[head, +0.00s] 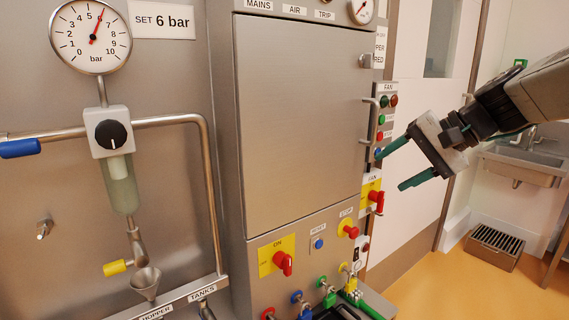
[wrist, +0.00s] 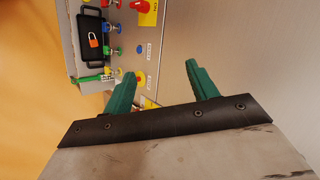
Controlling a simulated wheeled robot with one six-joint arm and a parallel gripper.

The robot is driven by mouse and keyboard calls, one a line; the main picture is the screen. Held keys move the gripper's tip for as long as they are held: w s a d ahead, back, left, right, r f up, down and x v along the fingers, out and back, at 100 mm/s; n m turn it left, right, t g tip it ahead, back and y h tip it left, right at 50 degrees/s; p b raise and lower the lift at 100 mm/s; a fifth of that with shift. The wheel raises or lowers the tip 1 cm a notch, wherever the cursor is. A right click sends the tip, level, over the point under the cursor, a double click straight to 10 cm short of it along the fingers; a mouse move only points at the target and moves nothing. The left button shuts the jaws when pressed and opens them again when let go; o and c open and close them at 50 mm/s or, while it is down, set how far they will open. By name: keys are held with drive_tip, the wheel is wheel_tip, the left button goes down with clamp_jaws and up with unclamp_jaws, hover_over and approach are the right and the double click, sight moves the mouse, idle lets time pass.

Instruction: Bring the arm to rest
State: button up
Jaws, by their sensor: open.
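My gripper (head: 404,167) is in the right half of the head view, with its two green fingers spread apart and nothing between them. It points left toward the right side of the steel cabinet (head: 296,112). The upper finger's tip shows close to the fan button box (head: 381,122); I cannot tell whether they touch. In the wrist view my gripper (wrist: 162,80) also shows open and empty, with the cabinet face (wrist: 225,45) beyond the fingers.
A red-handled switch (head: 283,262) and a red button (head: 350,231) stick out of the cabinet's lower front. A gauge (head: 90,36) and piping (head: 170,121) are at left. A tray with an orange padlock (wrist: 93,40) shows in the wrist view. Orange floor (head: 480,290) is clear at lower right.

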drive_tip(key=s+d+f+n+g+h, duration=0.2)
drive_tip(key=s+f, duration=0.4)
drive_tip(key=s, duration=0.7)
drive_tip(key=s+d+f+n+g+h, duration=0.2)
drive_tip(key=s+f+h, duration=0.3)
drive_tip(key=s, duration=0.8)
drive_tip(key=shift+f+n+h, duration=0.4)
drive_tip(key=shift+f+n, duration=0.05)
drive_tip(key=shift+n, duration=0.45)
